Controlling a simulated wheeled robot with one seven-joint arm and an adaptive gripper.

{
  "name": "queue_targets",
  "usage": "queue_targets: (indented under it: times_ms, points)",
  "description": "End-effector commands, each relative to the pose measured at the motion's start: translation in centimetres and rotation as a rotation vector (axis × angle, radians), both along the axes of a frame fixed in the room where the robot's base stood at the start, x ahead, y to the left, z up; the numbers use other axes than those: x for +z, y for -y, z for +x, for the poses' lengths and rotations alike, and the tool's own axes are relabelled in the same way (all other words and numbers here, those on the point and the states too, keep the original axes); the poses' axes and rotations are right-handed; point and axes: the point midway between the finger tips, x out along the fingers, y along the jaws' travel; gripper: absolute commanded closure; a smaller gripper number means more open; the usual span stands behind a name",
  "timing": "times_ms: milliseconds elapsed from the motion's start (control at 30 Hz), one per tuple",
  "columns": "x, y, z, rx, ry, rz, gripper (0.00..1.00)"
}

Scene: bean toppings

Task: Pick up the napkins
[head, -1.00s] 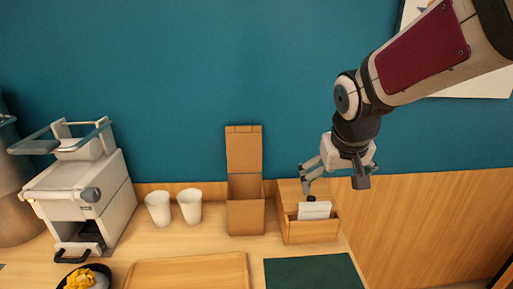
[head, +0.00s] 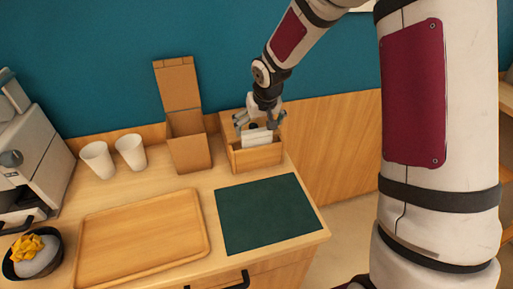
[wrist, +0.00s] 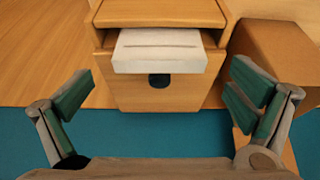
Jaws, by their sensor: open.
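The white napkins (head: 257,138) stand in a light wooden box (head: 255,158) at the back right of the counter. In the wrist view the napkins (wrist: 160,50) stick out of the box (wrist: 159,92) as a white block. My gripper (head: 259,124) is at the top of the box, just behind and above the napkins in the head view. I see no contact with the napkins.
A tall open cardboard box (head: 189,147) stands close to the left of the napkin box. Two white cups (head: 130,152) are further left. A wooden tray (head: 204,222) and a dark green mat (head: 265,213) lie in front. A black bowl (head: 18,270) is at the front left.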

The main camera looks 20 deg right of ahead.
Motion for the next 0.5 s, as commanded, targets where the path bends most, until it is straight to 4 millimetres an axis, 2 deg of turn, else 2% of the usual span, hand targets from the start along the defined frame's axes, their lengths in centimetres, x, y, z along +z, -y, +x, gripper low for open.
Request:
queue_targets:
  times_ms: [267,500]
  points:
    - [-1.8,0.0,0.6,0.001,-0.003,0.000,0.00]
    - [-4.7,0.0,1.8,0.001,-0.002,0.000,0.00]
